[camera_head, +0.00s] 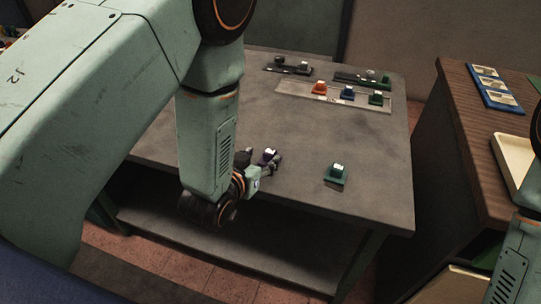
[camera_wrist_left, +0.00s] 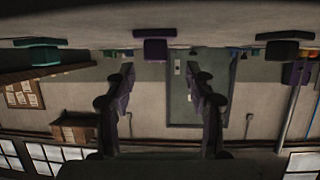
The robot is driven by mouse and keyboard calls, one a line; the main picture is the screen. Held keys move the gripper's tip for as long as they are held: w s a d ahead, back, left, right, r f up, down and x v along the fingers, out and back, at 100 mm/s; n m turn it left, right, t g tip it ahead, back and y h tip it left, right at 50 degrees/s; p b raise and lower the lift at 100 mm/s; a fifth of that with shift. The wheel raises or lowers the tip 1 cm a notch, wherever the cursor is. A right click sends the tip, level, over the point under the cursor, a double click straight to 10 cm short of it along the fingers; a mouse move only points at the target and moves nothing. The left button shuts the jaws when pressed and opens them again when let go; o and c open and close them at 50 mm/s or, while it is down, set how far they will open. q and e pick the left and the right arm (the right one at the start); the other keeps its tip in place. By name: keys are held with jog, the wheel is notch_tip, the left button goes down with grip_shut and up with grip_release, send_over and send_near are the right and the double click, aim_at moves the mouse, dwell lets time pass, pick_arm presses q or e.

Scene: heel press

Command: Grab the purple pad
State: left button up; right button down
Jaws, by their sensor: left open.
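The purple pad (camera_head: 268,154) is a small block with a light top, near the front of the grey table (camera_head: 300,135). In the left wrist view, which is upside down, the purple pad (camera_wrist_left: 155,46) appears near the top, laterally between the two fingers and beyond their tips. My left gripper (camera_head: 270,166) is open and low at the table's front, close to the pad; its fingers (camera_wrist_left: 162,85) are apart with nothing held. In the head view the gripper partly hides the pad, and contact is hard to tell. My right gripper is out of view.
A green pad (camera_head: 336,175) stands to the right on the table. A grey plate (camera_head: 283,91) with orange, blue and green pads lies farther back, with dark holders behind. A dark pad (camera_wrist_left: 283,46) shows in the wrist view. A wooden cabinet (camera_head: 465,130) stands right.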

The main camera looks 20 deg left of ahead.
aim_at(269, 155)
pick_arm(q)
jog(key=x, duration=0.4)
jog(key=shift+w+d+f+b, duration=0.2)
jog(key=shift+d+b, duration=0.2)
jog(key=shift+w+a+f, duration=0.15)
jog(key=shift+w+f, duration=0.05)
jog(key=shift+w, duration=0.3)
jog(key=shift+c, duration=0.4)
jog(key=shift+c, duration=1.4)
grip_shut()
